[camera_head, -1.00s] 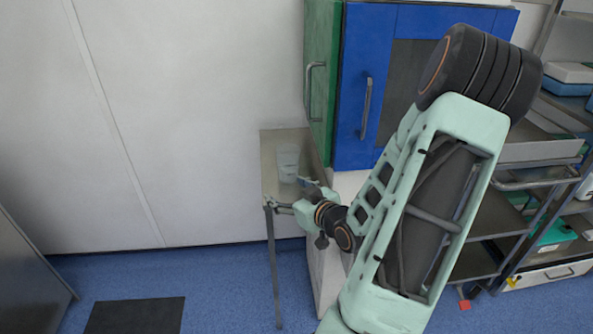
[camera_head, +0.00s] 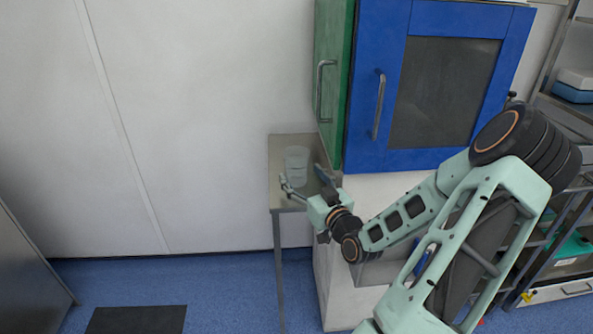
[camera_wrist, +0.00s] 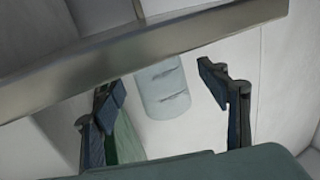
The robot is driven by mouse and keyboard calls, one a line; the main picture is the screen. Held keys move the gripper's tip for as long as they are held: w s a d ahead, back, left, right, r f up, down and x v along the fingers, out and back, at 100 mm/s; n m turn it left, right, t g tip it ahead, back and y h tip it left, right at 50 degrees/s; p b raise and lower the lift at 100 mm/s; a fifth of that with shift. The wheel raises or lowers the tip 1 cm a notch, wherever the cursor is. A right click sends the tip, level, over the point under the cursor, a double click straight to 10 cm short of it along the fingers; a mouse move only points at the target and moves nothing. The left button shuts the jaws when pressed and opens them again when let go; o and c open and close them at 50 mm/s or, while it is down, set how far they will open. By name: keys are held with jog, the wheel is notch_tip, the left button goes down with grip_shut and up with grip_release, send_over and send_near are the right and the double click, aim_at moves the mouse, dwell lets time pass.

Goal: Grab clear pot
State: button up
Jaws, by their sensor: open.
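The clear pot (camera_head: 296,160) is a translucent, pale cup standing upright on a small metal table (camera_head: 281,176). My gripper (camera_head: 307,183) is open and empty, just in front of the pot on its near side. In the wrist view the clear pot (camera_wrist: 163,86) shows between the two spread fingers of my gripper (camera_wrist: 168,92), beyond the fingertips and apart from them. A metal edge crosses that view and hides the pot's upper end there.
A green and blue cabinet (camera_head: 390,150) stands right beside the table, close to my arm. A white wall (camera_head: 190,130) is behind the table. Metal shelves (camera_head: 560,195) stand at the far right. The blue floor (camera_head: 225,290) is clear left of the table, apart from a dark mat (camera_head: 137,320).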

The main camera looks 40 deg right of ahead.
aim_at(296, 169)
jog(key=w, duration=0.2)
jog(key=w+d, duration=0.1)
jog(key=w, duration=0.1)
jog(key=shift+c, duration=0.6)
jog(key=c, duration=1.2)
